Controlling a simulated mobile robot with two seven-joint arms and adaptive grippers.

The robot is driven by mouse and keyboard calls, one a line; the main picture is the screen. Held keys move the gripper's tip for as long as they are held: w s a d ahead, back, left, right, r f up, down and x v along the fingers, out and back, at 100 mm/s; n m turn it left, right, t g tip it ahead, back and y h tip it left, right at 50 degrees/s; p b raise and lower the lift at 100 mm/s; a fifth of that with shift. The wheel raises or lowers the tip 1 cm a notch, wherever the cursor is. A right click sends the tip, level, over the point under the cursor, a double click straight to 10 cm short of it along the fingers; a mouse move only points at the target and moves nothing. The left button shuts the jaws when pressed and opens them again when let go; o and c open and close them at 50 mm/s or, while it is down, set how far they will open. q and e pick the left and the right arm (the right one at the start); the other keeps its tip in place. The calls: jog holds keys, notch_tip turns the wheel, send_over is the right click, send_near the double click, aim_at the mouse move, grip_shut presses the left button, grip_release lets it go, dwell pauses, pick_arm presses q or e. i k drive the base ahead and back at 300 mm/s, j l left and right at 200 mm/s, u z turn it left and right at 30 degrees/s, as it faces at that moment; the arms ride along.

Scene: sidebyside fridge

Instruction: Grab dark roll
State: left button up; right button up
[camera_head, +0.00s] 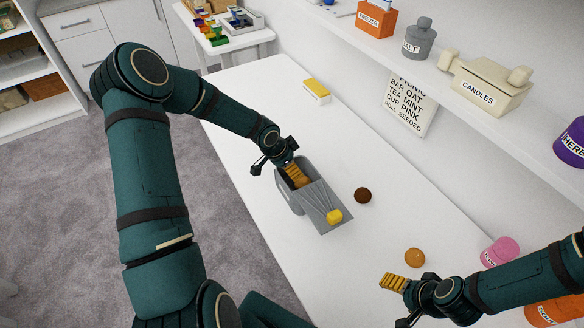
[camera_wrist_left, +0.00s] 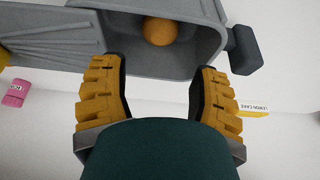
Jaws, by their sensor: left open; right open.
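The dark roll (camera_head: 363,195) lies on the white counter, to the right of a grey bin (camera_head: 322,207) with a yellow knob-like part (camera_head: 334,217). My left gripper (camera_head: 294,172) is over the bin's opening, apart from the dark roll. In the left wrist view my left gripper (camera_wrist_left: 157,68) is open, its yellow fingers spread at the bin's rim (camera_wrist_left: 85,35). An orange-brown roll (camera_wrist_left: 158,31) sits inside the bin, with nothing between the fingers. My right gripper (camera_head: 393,283) is low on the right, near a lighter roll (camera_head: 415,257); it is open.
A pink jar (camera_head: 500,252) and an orange container (camera_head: 553,312) stand at the lower right. A yellow-and-white box (camera_head: 317,91) lies at the back by the wall. A shelf (camera_head: 440,75) with labelled jars runs above. The counter's left front edge is beside the bin.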

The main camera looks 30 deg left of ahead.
aim_at(363, 196)
jog(key=k, duration=1)
